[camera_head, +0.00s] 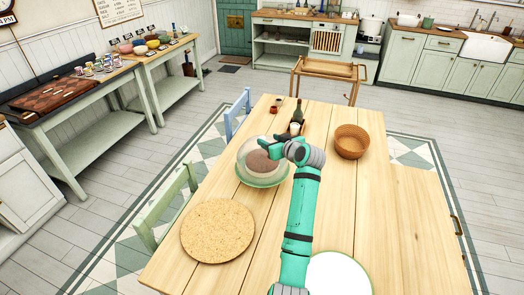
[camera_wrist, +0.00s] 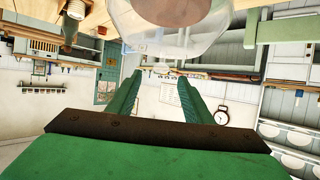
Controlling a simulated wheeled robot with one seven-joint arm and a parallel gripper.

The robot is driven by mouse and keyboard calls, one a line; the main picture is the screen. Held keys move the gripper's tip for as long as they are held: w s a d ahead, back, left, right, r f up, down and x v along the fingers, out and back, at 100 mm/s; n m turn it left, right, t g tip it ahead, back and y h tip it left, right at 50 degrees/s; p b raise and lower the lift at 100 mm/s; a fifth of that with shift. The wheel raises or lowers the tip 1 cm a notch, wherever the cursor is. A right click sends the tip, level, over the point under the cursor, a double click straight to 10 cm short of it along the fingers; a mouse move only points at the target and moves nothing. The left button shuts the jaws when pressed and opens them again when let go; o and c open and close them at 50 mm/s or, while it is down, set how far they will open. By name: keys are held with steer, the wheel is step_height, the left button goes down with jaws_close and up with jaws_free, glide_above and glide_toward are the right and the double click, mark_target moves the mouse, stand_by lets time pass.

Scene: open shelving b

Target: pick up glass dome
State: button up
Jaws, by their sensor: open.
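The glass dome (camera_head: 252,157) is clear and stands over a pale green plate (camera_head: 264,183) on the wooden table, left of my arm. A brown round thing shows inside it. In the wrist view the dome (camera_wrist: 180,38) fills the top middle, just beyond my fingertips. My gripper (camera_head: 270,145) is at the upper right of the dome in the head view and overlaps part of it. I cannot tell whether a finger touches the glass.
A round cork mat (camera_head: 218,231) lies at the table's left front. A white round plate (camera_head: 338,275) is at the near edge. The table's right side is clear.

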mark_target(263, 137)
steer(key=shift+x, duration=3.45)
steer(key=shift+s+a, duration=0.1)
jaws_close()
steer(key=shift+r, duration=0.1)
